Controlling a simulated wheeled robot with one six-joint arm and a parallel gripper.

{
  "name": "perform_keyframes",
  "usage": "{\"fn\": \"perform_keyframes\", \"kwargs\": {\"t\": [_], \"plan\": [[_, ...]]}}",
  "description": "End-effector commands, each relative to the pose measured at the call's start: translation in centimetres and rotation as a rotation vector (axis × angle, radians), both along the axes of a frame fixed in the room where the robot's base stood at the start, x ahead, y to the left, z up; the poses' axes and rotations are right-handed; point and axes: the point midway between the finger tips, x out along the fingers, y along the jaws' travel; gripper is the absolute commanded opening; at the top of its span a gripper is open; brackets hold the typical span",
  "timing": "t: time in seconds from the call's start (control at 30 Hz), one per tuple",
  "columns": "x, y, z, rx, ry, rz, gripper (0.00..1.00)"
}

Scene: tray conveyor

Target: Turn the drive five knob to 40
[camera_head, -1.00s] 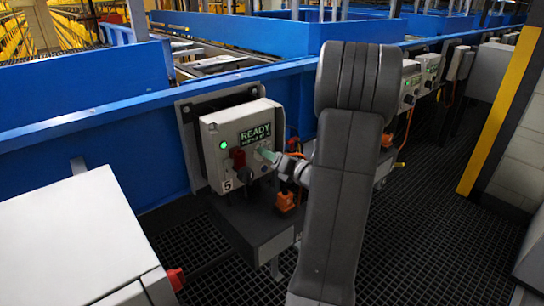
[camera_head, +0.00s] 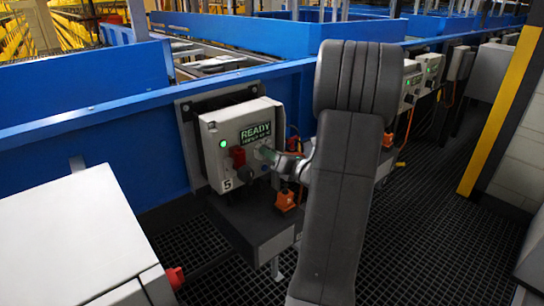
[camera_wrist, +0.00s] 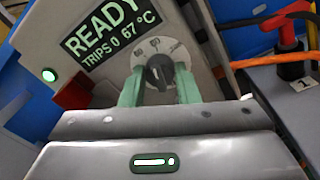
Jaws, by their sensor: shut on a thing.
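The drive five box (camera_head: 215,155) is a light grey control box marked 5 on the blue conveyor wall. Its display (camera_head: 255,132) reads READY, and in the wrist view the display (camera_wrist: 105,35) also shows TRIPS 0 and 67 °C. The dark round knob (camera_wrist: 160,72) sits on a pale numbered dial (camera_wrist: 178,48). My gripper (camera_wrist: 158,85) has its green fingers on either side of the knob and is shut on it. The knob's pointer is tilted in the wrist view; its exact setting is too small to read. In the head view my gripper (camera_head: 268,155) hides the knob.
A green lamp (camera_head: 223,144) is lit. An orange connector (camera_head: 285,200) and cable lie close at the right.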

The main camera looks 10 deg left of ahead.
Motion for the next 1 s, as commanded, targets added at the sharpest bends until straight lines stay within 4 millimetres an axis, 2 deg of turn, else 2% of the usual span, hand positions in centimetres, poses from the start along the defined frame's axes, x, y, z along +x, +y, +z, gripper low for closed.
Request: {"fn": "perform_keyframes", "kwargs": {"t": [1.0], "plan": [[-0.24,0.17,-0.47,-0.58,-0.746,0.001,0.06]]}}
